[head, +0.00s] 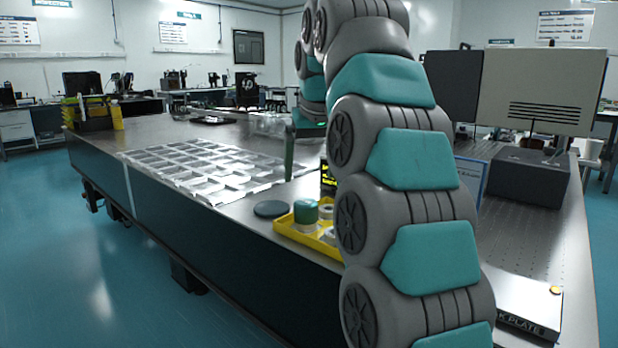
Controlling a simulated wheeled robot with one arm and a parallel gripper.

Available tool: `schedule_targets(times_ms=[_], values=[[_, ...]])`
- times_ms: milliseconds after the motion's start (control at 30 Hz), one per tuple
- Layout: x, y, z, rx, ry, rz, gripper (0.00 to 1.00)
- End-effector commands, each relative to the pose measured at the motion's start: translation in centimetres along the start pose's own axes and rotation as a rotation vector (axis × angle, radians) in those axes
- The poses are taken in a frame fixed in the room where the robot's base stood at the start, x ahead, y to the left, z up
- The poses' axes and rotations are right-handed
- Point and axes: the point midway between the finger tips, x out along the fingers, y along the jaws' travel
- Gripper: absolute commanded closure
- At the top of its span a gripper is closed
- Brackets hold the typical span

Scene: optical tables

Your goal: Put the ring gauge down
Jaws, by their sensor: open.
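My arm rises across the right middle of the head view and bends back down behind itself. Its far end with my gripper (309,130) is over the table, partly hidden by my nearer arm links. My gripper is open; its fingertips are not clear. I cannot pick out the ring gauge for certain. A small pale ring-like piece (326,212) sits in a yellow tray (292,232) beside a teal-topped cylinder (305,211). A dark flat disc (271,209) lies on the table just left of the tray. My arm hides the tray's right part.
A clear compartmented organizer (200,168) covers much of the optical table (105,147). A dark green post (289,152) and a dark container with yellow lettering (327,177) stand near my arm.

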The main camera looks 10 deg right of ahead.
Motion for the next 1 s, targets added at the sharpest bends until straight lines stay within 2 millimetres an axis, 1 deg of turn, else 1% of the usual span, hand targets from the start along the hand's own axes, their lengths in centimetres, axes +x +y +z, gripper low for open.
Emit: schedule_targets(times_ms=[33,200,1000], values=[[-1.1,0.0,-0.2,0.000,0.001,0.000,0.04],[-2.1,0.0,-0.1,0.000,0.001,0.000,0.04],[-2.1,0.0,0.0,0.000,0.000,0.000,0.04]])
